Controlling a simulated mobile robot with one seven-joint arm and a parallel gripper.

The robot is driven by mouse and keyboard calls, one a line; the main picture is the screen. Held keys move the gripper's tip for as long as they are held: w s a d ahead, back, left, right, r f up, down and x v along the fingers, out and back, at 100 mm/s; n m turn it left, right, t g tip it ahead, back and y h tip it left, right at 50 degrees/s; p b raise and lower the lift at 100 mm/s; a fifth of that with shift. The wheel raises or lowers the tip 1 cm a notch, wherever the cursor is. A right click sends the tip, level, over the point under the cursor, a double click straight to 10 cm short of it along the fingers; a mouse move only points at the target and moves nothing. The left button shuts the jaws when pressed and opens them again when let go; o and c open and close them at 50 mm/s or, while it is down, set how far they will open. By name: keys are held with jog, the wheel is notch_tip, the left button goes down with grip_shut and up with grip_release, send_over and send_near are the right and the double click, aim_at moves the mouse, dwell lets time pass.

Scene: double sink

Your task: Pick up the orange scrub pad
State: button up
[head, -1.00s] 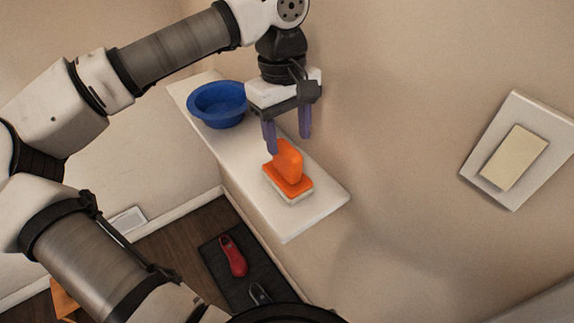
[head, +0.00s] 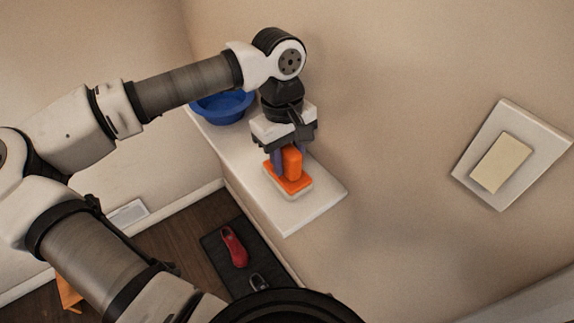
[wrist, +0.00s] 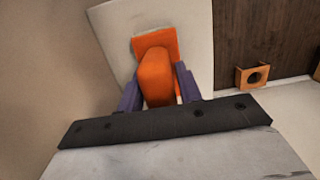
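The orange scrub pad (head: 293,162) has an upright block handle on a flat orange base with a pale underside. It rests on the white counter ledge (head: 313,203). My gripper (head: 288,164) is above the base, pointing down, with its purple fingers on either side of the handle. The wrist view also shows the pad (wrist: 156,76) between the fingers of my gripper (wrist: 160,82). The fingers look open, with a narrow gap at the right of the handle. The far finger is mostly hidden in the head view.
A blue bowl (head: 222,106) stands farther back on the ledge, partly behind my arm. The wall is close along the ledge's right side. A pale wall plate (head: 502,163) is at the right. A red shoe-like item (head: 234,247) lies on a dark mat (head: 222,265) on the floor.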

grip_shut()
jog(key=shift+r, duration=0.1)
notch_tip(320, 180, up, 20)
jog(key=b, duration=0.3)
jog(key=shift+c, duration=1.1)
grip_release()
jog(key=shift+c, duration=1.3)
